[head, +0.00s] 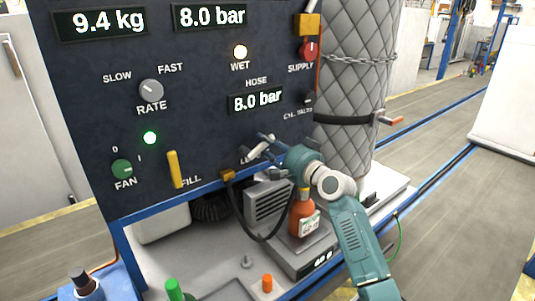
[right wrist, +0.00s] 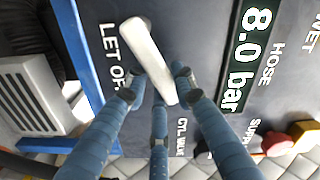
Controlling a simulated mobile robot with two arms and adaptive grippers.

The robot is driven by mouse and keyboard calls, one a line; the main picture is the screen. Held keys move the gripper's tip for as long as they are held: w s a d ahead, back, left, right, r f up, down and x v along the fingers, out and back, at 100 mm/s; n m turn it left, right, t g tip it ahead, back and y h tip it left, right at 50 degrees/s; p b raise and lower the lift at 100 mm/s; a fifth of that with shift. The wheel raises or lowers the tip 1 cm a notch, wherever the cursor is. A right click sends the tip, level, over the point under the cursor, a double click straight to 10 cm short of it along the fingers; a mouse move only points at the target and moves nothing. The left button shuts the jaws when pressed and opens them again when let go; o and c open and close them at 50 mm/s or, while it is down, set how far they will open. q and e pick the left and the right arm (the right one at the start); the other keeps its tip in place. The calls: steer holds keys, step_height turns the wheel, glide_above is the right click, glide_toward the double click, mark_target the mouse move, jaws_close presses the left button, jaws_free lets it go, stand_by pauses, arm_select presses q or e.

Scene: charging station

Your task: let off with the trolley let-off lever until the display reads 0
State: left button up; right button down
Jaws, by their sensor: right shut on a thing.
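The white let-off lever (head: 258,150) sits low on the dark panel, beside the partly hidden "LET OFF" label. It also shows in the right wrist view as a slanted white bar (right wrist: 150,60). My right gripper (head: 268,146) is shut on the lever; in the right wrist view its blue fingers (right wrist: 157,95) close around the lever's lower part. The hose display (head: 257,100) reads 8.0 bar. The upper displays read 9.4 kg (head: 100,22) and 8.0 bar (head: 210,16). My left gripper is not in view.
The yellow fill lever (head: 174,169), rate knob (head: 151,90), green fan knob (head: 122,168) and red supply knob (head: 308,50) are on the panel. A padded cylinder (head: 350,75) stands at right, with a chain around it. An orange-brown bottle (head: 301,218) stands on a scale below.

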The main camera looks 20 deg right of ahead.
steer(key=n, duration=0.1)
steer(key=r+n+b, duration=0.1)
steer(key=n, duration=0.1)
steer(key=shift+s+a+r, duration=0.1)
steer(key=shift+s+a, duration=0.05)
steer(key=shift+a, duration=0.15)
steer(key=n, duration=0.1)
steer(key=a+r+n, duration=0.1)
steer(key=n, duration=0.1)
steer(key=shift+s+a+r+n, duration=0.15)
steer(key=shift+s+r+n, duration=0.05)
steer(key=shift+s+n, duration=0.1)
steer(key=n, duration=0.1)
steer(key=a+n, duration=0.1)
steer(key=shift+s+a+r+n, duration=0.1)
steer(key=shift+s+r+n, duration=0.05)
steer(key=shift+r+n, duration=0.2)
steer(key=shift+s+a+r+n, duration=0.15)
steer(key=shift+a+n, duration=0.3)
steer(key=shift+n, duration=0.45)
steer(key=shift+s+a+r+n, duration=0.15)
steer(key=shift+a+n, duration=0.3)
steer(key=shift+n, duration=0.4)
steer(key=c, duration=1.4)
jaws_free()
steer(key=shift+s, duration=0.15)
steer(key=v, duration=1.1)
steer(key=shift+s+d, duration=0.15)
steer(key=shift+s, duration=0.2)
steer(key=shift+f, duration=0.1)
